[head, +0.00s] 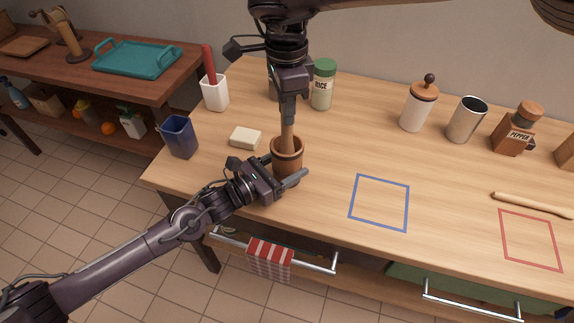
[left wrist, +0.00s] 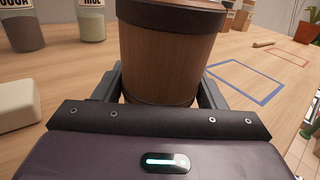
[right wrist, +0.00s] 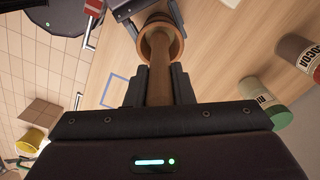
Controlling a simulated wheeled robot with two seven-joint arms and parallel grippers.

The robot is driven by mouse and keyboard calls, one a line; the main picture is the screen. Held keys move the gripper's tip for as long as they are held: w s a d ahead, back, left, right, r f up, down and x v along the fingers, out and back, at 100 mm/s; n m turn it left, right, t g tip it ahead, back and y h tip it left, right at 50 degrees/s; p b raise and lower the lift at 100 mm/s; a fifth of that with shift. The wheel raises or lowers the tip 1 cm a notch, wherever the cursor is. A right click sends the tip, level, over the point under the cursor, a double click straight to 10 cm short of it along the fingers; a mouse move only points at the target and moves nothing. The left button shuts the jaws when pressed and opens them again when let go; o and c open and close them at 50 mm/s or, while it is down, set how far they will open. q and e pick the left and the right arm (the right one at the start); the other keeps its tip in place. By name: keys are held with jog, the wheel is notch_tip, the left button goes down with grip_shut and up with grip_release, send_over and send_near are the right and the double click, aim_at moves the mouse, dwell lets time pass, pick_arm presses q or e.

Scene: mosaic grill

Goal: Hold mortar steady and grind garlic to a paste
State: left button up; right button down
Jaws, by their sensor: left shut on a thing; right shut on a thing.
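The brown wooden mortar (head: 287,148) stands upright on the wooden table near its front left. It also shows in the left wrist view (left wrist: 168,55). My left gripper (head: 284,183) is shut on the mortar's sides, low on its body. My right gripper (head: 288,112) is above the mortar, pointing down, and is shut on the wooden pestle (head: 287,135). In the right wrist view the pestle (right wrist: 159,75) runs from between the fingers into the mortar's mouth. Garlic inside the mortar cannot be made out.
A cream block (head: 245,138), a blue cup (head: 179,136) and a white holder (head: 215,93) stand left of the mortar. A rice jar (head: 322,85) is behind it. A blue square outline (head: 380,176) on the right is empty. A rolling pin (head: 530,204) lies farther right.

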jog(key=shift+r, duration=3.45)
pick_arm(q)
jog(key=o, duration=1.2)
jog(key=shift+o, duration=0.2)
jog(key=v, duration=1.2)
